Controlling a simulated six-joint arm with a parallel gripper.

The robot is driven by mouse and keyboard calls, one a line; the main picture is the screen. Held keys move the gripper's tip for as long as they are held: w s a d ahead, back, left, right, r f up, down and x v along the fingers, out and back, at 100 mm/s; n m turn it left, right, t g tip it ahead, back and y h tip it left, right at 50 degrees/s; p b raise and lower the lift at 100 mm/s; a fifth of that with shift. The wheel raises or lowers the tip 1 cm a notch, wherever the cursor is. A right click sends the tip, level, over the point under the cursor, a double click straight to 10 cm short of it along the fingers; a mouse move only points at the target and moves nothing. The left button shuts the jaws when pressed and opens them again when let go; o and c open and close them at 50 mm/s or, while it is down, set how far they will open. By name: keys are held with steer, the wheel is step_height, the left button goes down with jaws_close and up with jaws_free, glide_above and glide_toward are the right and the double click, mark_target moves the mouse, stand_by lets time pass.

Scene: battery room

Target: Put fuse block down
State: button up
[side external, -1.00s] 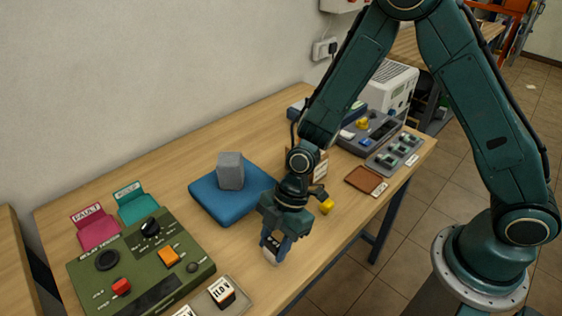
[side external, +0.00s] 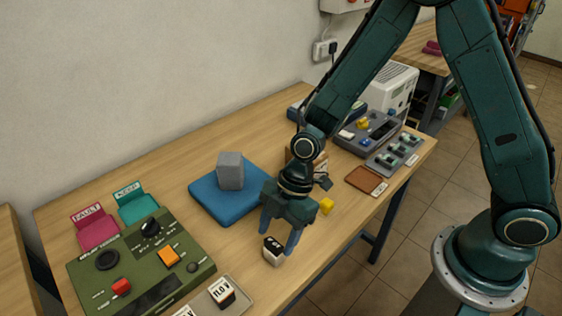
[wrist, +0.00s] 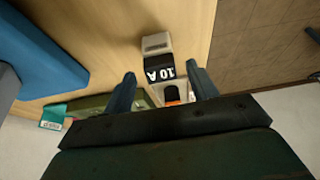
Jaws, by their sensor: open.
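The fuse block (side external: 273,251), white with a black label, stands on the bare table near its front edge. In the wrist view the block (wrist: 157,56) shows the label "10 A". My gripper (side external: 278,240) is open above the block, its two fingers apart with nothing between them. In the wrist view the fingertips (wrist: 160,78) are on either side, with the block ahead of them.
A blue pad (side external: 215,198) with a grey cube (side external: 231,171) lies to the left. A green control panel (side external: 140,265) and a grey tray with another fuse block (side external: 222,292) are at the front left. A small yellow piece (side external: 327,206) and a brown mat (side external: 364,180) lie to the right.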

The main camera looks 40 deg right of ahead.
steer(key=v, duration=0.9)
steer(key=shift+r, duration=0.15)
steer(key=shift+d, duration=0.1)
stand_by(0.3)
steer(key=s+d+r+m+t+h, duration=0.4)
steer(key=s+d+r+m+t, duration=0.1)
steer(key=s+d+r+m, duration=1)
steer(key=shift+s+d+r+m+t, duration=0.3)
steer(key=shift+d+r+m, duration=0.3)
steer(key=shift+r+m, duration=0.75)
steer(key=shift+w+f, duration=0.1)
steer(key=shift+f, duration=0.1)
